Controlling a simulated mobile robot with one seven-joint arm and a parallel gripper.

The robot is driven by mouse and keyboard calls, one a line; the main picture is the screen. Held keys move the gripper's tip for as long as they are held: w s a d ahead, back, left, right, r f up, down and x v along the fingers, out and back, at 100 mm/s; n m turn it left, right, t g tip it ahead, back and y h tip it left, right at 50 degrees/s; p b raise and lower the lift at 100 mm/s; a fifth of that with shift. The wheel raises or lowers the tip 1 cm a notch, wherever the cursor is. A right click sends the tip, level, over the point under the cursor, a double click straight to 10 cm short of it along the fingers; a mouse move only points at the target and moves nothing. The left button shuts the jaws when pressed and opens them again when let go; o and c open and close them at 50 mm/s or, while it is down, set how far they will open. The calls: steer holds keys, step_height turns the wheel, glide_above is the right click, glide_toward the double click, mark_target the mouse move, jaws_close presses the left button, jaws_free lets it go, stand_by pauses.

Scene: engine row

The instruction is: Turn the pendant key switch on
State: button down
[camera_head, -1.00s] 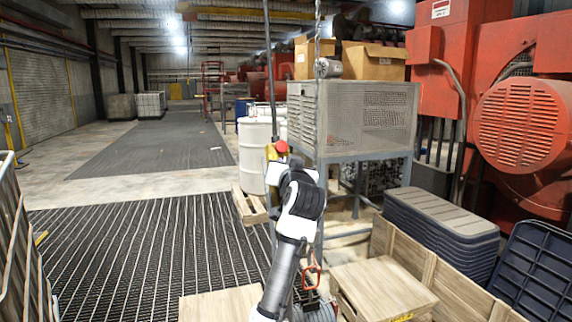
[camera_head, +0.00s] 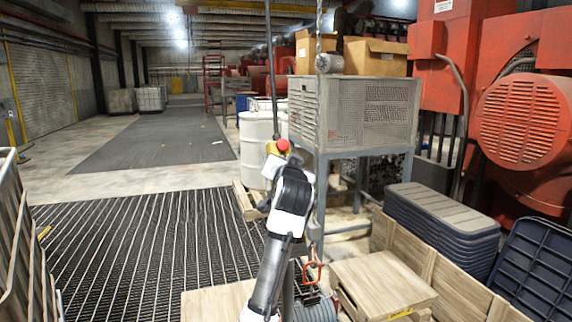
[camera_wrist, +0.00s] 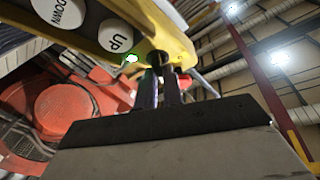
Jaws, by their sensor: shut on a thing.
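The yellow pendant (camera_head: 270,149) hangs on its cable in the middle of the head view, with a red button (camera_head: 283,145) on it. In the wrist view the pendant (camera_wrist: 178,43) fills the top, with white UP (camera_wrist: 116,40) and DOWN (camera_wrist: 58,9) buttons. A small green light (camera_wrist: 132,58) glows at its edge. The key switch (camera_wrist: 155,60) is at this end, beside the light, mostly hidden by my fingers. My gripper (camera_wrist: 160,82) is shut on the key there, and the key itself is barely visible. In the head view my wrist hides the fingers.
A mesh cabinet (camera_head: 378,112) on a stand is right of the pendant, with a chain in front. A white drum (camera_head: 257,150) stands behind the pendant. A wooden crate (camera_head: 381,284) is at the front right. Open floor (camera_head: 130,250) lies left.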

steer(key=c, duration=1.5)
jaws_free()
steer(key=s+b, duration=0.1)
steer(key=s, duration=0.3)
steer(key=s+b, duration=0.2)
steer(key=s, duration=0.3)
steer(key=s+d+b, duration=0.1)
steer(key=s, duration=0.4)
steer(key=shift+b, duration=0.4)
